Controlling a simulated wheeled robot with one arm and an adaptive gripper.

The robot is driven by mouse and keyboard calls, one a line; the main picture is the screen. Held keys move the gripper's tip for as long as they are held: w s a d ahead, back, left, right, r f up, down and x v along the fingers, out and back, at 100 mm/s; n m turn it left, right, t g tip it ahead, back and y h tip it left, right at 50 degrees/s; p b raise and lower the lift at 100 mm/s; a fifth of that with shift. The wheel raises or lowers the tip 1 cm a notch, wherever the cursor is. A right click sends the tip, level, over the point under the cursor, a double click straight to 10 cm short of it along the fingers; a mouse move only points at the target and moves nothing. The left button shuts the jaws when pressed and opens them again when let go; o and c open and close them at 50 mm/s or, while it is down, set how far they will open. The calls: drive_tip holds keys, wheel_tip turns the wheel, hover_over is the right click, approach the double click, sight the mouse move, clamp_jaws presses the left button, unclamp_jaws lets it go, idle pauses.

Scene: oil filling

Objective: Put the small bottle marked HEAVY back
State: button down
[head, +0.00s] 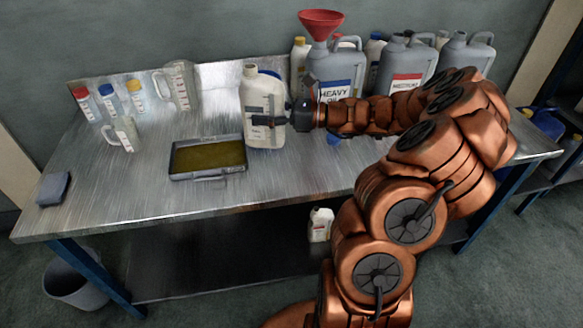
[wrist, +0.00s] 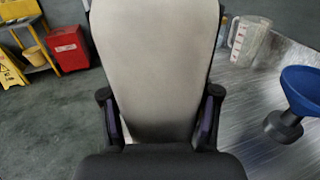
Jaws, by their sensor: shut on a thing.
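My gripper (head: 264,121) is shut on a cream jug (head: 254,88) with a handle and a narrow neck. The jug is upright just right of the tray; I cannot tell if its base touches the table. I cannot read a label on it. In the wrist view the jug's pale side (wrist: 155,65) fills the space between my fingers (wrist: 160,118). Small bottles with a red cap (head: 87,104), a blue cap (head: 111,100) and a yellow cap (head: 134,97) stand at the table's back left; their labels are too small to read.
A tray (head: 178,176) of dark yellow liquid lies left of the jug. A grey HEAVY OIL can (head: 337,76) carries a red funnel (head: 320,22). A blue funnel (wrist: 302,92) stands nearby. The table's front left is mostly clear.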

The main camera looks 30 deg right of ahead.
drive_tip(key=s+d+f+m+t+h+b, duration=0.1)
drive_tip(key=s+d+f+b, duration=0.3)
drive_tip(key=s+b, duration=0.25)
drive_tip(key=s+d+f+b, duration=0.3)
drive_tip(key=s+d+b, duration=0.1)
drive_tip(key=s+b, duration=0.25)
drive_tip(key=shift+w+d+f+b, duration=0.15)
drive_tip(key=shift+w+d+f, duration=0.45)
drive_tip(key=shift+w, duration=2.05)
drive_tip(key=shift+w+d+f+b, duration=0.2)
drive_tip(key=shift+w+f, duration=0.85)
drive_tip(key=shift+w, duration=1.6)
drive_tip(key=shift+w+d+f+b, duration=0.25)
drive_tip(key=shift+w+f, duration=0.55)
drive_tip(key=shift+w, duration=1.85)
drive_tip(key=shift+f, duration=0.1)
drive_tip(key=shift+c, duration=1.3)
unclamp_jaws()
